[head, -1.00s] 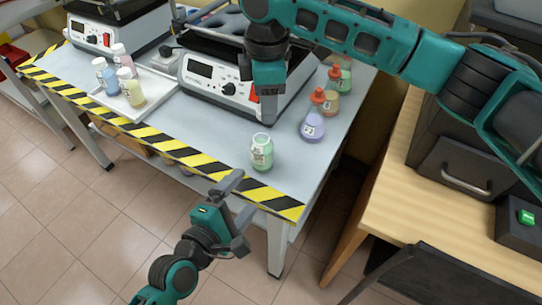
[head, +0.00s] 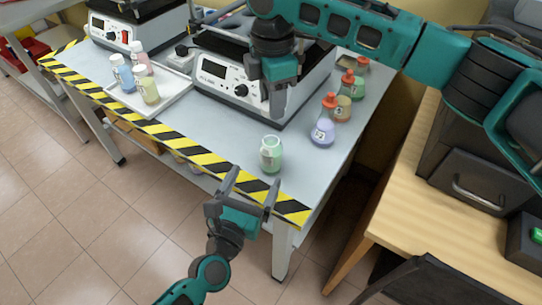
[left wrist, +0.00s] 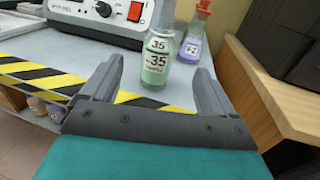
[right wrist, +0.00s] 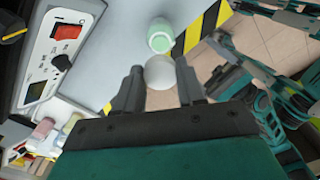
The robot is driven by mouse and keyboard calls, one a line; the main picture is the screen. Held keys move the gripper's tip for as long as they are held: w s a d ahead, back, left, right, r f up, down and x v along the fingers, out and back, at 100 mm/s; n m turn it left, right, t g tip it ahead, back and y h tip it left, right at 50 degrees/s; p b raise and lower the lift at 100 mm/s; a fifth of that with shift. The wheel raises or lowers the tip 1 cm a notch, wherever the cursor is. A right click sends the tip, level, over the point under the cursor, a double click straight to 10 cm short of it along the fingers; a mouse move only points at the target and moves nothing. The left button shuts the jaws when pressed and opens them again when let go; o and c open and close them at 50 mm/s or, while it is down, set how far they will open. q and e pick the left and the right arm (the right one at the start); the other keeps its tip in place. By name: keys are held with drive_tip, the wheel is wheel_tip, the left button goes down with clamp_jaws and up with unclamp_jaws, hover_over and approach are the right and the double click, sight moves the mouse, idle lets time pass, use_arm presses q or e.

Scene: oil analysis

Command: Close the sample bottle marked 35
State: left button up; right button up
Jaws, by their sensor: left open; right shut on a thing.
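The sample bottle marked 35 (head: 270,155) stands upright near the table's front right corner, holding green liquid, with no cap on it. Its label reads 35 in the left wrist view (left wrist: 156,62). My left gripper (head: 250,185) is open at the table's striped front edge, its fingers pointing at the bottle, which stands ahead of and between the fingertips. My right gripper (head: 279,108) is above the table behind the bottle. In the right wrist view it is shut on a round white cap (right wrist: 160,72), apart from the bottle (right wrist: 160,36).
A hotplate (head: 235,80) stands behind the bottle. A purple flask (head: 322,132) with a red top and other flasks stand to the right. A white tray (head: 170,103) with several bottles is at left. A wooden desk (head: 400,190) is at right.

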use_arm(q)
drive_tip(key=x, duration=1.2)
drive_tip(key=c, duration=1.5)
use_arm(e)
hover_over(272, 135)
drive_tip(key=shift+f, duration=2.55)
